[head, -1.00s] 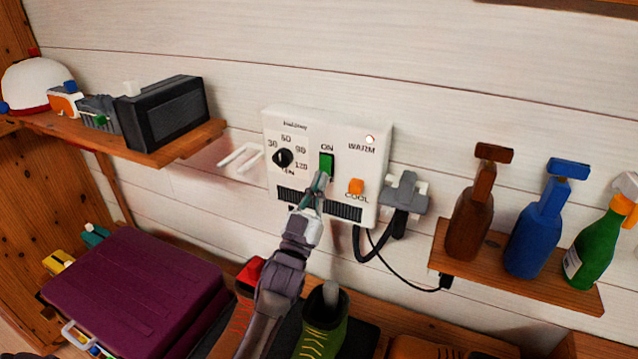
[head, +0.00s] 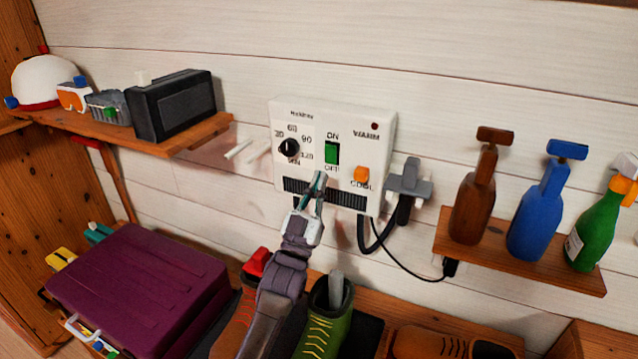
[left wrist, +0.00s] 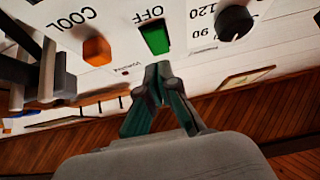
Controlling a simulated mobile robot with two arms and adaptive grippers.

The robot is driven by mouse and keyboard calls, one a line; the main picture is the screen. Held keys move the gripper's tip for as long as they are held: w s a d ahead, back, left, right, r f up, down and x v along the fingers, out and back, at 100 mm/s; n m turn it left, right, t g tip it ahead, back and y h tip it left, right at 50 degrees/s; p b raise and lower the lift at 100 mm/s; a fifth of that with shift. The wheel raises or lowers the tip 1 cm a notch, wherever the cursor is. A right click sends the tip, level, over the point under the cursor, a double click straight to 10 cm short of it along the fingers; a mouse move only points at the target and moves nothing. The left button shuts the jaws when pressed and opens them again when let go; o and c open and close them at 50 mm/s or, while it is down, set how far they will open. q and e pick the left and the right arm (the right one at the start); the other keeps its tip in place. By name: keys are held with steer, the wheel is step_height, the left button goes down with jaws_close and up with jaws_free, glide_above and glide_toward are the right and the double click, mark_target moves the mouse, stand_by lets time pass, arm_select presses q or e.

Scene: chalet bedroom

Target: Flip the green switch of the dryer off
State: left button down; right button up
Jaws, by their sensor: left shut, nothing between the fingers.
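The white dryer box (head: 282,118) is on the plank wall. Its green switch (head: 332,153) sits between the ON and OFF labels, and it also shows in the left wrist view (left wrist: 155,38). The small lamp (head: 375,126) at the box's upper right is dark red. My left gripper (head: 320,178) is shut and empty, its tips just below the switch and apart from it; in the left wrist view the tips (left wrist: 158,72) are closed together near the switch. My right gripper is not in view.
The box also has a black dial (head: 289,147) and an orange button (head: 361,174). A grey plug (head: 408,180) with black cable is at its right. Several bottles stand on the right shelf (head: 470,252). Shoes and a purple suitcase (head: 140,285) are below.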

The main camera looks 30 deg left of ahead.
arm_select(q)
steer(key=w+f+b+v, duration=0.1)
steer(key=b+v, duration=0.2)
steer(key=v, duration=0.6)
steer(key=shift+f, duration=0.6)
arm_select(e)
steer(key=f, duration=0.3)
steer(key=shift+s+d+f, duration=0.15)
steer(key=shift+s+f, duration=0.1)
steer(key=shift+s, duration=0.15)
arm_select(q)
steer(key=shift+s+f, duration=0.1)
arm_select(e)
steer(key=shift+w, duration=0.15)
